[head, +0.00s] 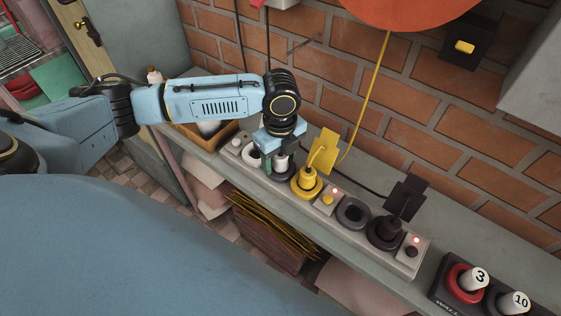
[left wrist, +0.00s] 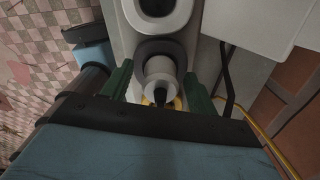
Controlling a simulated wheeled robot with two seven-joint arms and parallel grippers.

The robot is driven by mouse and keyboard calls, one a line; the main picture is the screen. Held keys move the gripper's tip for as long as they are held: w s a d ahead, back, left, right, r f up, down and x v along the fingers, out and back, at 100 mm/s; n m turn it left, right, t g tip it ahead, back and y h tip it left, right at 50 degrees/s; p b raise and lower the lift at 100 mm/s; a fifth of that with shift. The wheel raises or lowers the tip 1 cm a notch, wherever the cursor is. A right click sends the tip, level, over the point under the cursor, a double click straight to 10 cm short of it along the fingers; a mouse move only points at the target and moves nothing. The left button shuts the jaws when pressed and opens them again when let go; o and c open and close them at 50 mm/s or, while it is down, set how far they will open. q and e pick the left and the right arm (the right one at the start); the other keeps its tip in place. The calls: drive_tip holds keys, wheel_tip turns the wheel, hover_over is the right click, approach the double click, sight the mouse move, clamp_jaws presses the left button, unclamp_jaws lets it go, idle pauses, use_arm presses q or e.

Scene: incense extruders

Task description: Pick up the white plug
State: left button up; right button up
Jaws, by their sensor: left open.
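The white plug (head: 282,163) stands upright in a dark round socket (head: 284,178) of the long grey power strip (head: 373,246). My left gripper (head: 279,168) is above it, pointing down, and partly hides it. In the left wrist view the white plug (left wrist: 160,70) is between the two green fingers of my left gripper (left wrist: 158,90). The fingers are open, one on each side of the plug, with a visible gap to each. My right gripper is not in view.
A white socket (head: 252,155) is left of the plug. A yellow plug (head: 306,179) stands close on its right. Farther right are an empty dark socket (head: 352,212) and a black plug (head: 388,230). The brick wall (head: 345,110) rises behind the ledge.

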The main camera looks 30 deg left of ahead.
use_arm(q)
drive_tip(key=c, duration=1.1)
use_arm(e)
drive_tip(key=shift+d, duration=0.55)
use_arm(q)
drive_tip(key=shift+r, duration=0.15)
